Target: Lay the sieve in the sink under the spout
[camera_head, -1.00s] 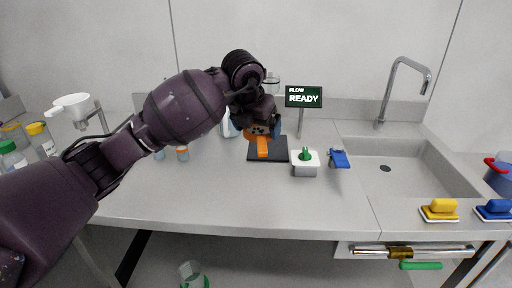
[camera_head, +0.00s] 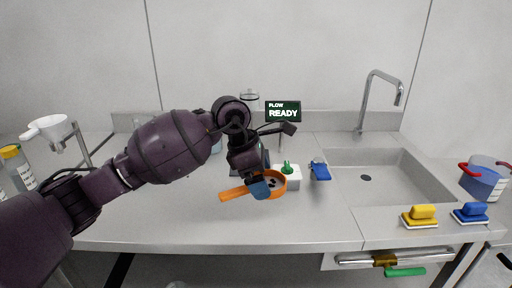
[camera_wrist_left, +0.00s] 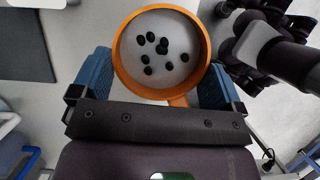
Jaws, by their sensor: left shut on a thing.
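The sieve (camera_head: 233,193) is orange, with a round rim and a straight handle. My left gripper (camera_head: 262,187) is shut on it and holds it over the front part of the counter, left of the sink. In the left wrist view the sieve (camera_wrist_left: 123,59) shows its pale mesh with several black lumps lying in it. It sits between the blue fingers of the left gripper (camera_wrist_left: 160,92). The steel sink (camera_head: 400,178) is empty, with a dark drain. The spout (camera_head: 399,97) arches over it from the back. My right gripper is not in view.
A blue clip-like item (camera_head: 320,171) lies by the sink's left edge. Yellow (camera_head: 422,213) and blue (camera_head: 470,211) scrubbers sit at the front right. A blue pot (camera_head: 482,184) stands right of the sink.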

